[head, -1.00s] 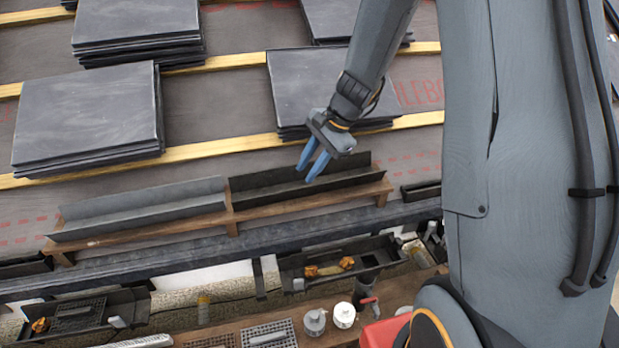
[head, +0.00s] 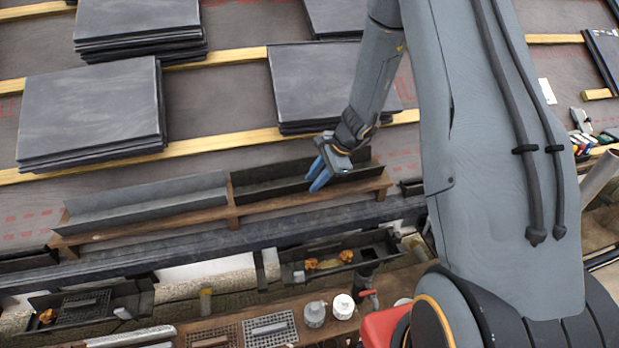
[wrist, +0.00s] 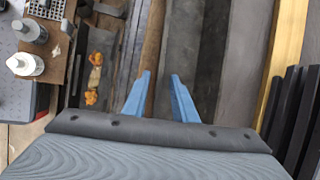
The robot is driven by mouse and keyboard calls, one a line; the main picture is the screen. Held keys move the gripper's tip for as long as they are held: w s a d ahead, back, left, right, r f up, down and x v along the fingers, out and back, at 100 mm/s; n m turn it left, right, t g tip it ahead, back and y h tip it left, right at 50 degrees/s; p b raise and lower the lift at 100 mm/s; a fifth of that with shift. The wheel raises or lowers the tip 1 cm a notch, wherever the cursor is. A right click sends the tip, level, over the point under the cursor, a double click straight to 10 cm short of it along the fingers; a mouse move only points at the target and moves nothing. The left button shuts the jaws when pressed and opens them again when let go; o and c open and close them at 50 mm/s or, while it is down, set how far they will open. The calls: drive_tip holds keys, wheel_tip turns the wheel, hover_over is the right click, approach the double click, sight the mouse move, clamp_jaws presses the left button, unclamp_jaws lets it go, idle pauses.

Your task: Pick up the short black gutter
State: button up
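The short black gutter (head: 268,189) lies in the right bay of a low wooden rack (head: 234,222). A longer-looking grey gutter (head: 150,203) lies in the left bay. My gripper (head: 318,178) is at the right half of the black gutter, its blue fingers pointing down and overlapping it in the head view. In the wrist view my gripper (wrist: 160,78) has its two fingers apart with nothing held between them. The black gutter shows there as a dark trough (wrist: 210,55) ahead and right of the fingers. I cannot tell whether the fingertips touch it.
Slate stacks (head: 95,110) rest on yellow battens (head: 220,145) behind the rack. In front are a fixed gutter holding orange leaves (head: 328,264) and a wooden bench with a grey bottle (head: 314,314), a white bottle (head: 343,306) and a red box (head: 383,326).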

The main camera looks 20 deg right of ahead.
drive_tip(key=shift+w+a+f, duration=0.1)
drive_tip(key=shift+a+f, duration=0.05)
drive_tip(key=shift+f, duration=0.2)
clamp_jaws()
drive_tip(key=shift+r, duration=0.1)
